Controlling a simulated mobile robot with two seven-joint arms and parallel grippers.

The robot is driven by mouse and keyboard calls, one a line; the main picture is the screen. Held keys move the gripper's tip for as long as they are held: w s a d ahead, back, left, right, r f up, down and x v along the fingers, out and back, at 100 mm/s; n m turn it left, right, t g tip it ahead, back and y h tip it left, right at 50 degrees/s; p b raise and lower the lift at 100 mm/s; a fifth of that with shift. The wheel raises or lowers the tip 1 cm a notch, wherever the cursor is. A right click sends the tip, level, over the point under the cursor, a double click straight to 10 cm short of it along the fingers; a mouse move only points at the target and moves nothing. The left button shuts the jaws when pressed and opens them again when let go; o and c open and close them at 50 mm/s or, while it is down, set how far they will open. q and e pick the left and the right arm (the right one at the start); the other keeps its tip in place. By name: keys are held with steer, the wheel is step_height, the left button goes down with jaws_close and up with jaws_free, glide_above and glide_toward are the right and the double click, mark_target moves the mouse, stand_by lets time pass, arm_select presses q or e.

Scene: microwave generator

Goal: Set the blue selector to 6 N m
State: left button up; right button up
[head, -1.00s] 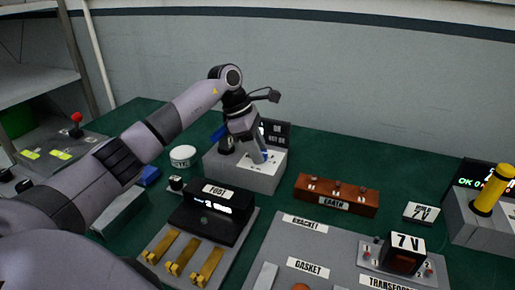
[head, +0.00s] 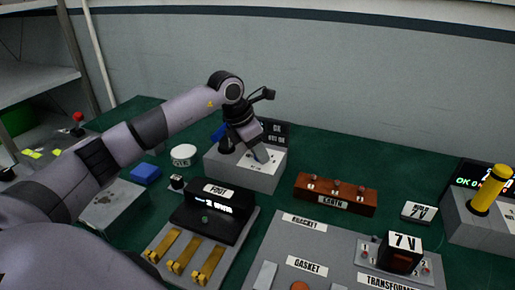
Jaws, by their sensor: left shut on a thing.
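The blue selector (head: 260,156) sits on the white top plate of a grey box (head: 258,179) at the back centre of the table. Only a small blue part of it shows under my left gripper. My left gripper (head: 257,153) comes down from above, tilted, and is shut on the selector. The marks around the selector are too small and too covered to read. A dark display (head: 276,134) stands behind the plate, partly hidden by my gripper; its small text is not clearly readable. My right gripper is not in view.
A black FOOT unit (head: 212,211) with brass pedals stands in front. A brown EARTH block (head: 335,194) is to the right. A white round cap (head: 184,155) is at the left. A yellow-handled box (head: 487,215) stands far right. Green table is clear at the back right.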

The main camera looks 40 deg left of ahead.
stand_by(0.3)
arm_select(q)
steer(key=shift+r, duration=0.1)
steer(key=o, duration=1)
steer(key=shift+o, duration=0.2)
steer(key=v, duration=0.7)
steer(key=shift+b, duration=0.3)
